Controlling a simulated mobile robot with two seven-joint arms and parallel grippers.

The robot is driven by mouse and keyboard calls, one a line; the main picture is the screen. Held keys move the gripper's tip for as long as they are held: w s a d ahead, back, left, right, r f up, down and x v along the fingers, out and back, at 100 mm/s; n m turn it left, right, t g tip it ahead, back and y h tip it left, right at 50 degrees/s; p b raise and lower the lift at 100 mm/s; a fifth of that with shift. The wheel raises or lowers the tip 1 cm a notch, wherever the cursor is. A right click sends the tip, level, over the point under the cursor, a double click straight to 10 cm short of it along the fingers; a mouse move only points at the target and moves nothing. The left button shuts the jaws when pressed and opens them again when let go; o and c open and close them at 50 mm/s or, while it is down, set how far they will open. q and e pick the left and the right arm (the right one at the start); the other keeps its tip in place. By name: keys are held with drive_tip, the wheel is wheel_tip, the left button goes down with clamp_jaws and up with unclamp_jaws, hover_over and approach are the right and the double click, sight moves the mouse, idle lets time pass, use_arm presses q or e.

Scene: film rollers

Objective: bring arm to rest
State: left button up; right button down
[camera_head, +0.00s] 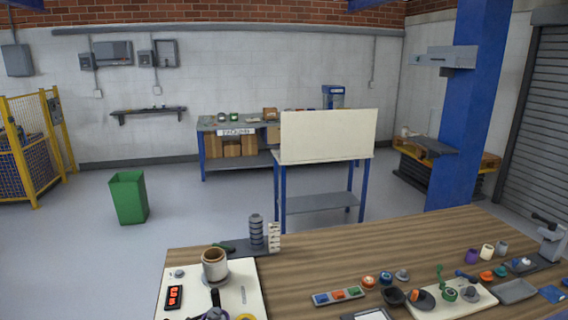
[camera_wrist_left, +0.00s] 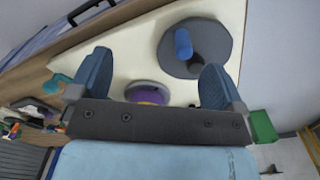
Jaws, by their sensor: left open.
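My left gripper (camera_wrist_left: 155,80) shows in the left wrist view. Its two blue fingers are apart, with nothing held between them. Beyond the fingers is a pale board (camera_wrist_left: 130,50) bearing a grey disc (camera_wrist_left: 222,42) with a blue cylinder (camera_wrist_left: 183,43) and a dark post on it. A rounded grey and purple piece (camera_wrist_left: 148,92) shows between the fingers, partly hidden by the gripper body. Neither gripper can be made out in the head view. My right gripper is in no view.
The table's middle is clear.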

use_arm(q)
drive_tip(key=s+d+r+m+t+h, duration=0.1)
drive_tip(key=s+d+r, duration=0.1)
drive_tip(key=s+d, duration=0.5)
drive_tip(key=s+d+r+t+h, duration=0.1)
drive_tip(key=s+d+r, duration=0.25)
drive_tip(key=s, duration=0.55)
drive_tip(key=s+a+r+n+t+y, duration=0.1)
drive_tip(key=s+a+r, duration=0.35)
drive_tip(key=s, duration=0.25)
drive_tip(key=s+a+r+n+y, duration=0.1)
drive_tip(key=s+a+r+n, duration=0.15)
drive_tip(key=s+a, duration=0.3)
drive_tip(key=w+d+f+t+h, duration=0.1)
drive_tip(key=w+d+f+t, duration=0.1)
drive_tip(key=f, duration=0.5)
drive_tip(key=w+d+f+m+t+h, duration=0.1)
drive_tip(key=w+d+f+t, duration=0.2)
drive_tip(key=f, duration=0.4)
drive_tip(key=d+t, duration=0.1)
drive_tip(key=t, duration=0.1)
drive_tip(key=shift+w+d+f+t, duration=0.2)
drive_tip(key=shift+d+t, duration=0.05)
drive_tip(key=shift+t, duration=0.05)
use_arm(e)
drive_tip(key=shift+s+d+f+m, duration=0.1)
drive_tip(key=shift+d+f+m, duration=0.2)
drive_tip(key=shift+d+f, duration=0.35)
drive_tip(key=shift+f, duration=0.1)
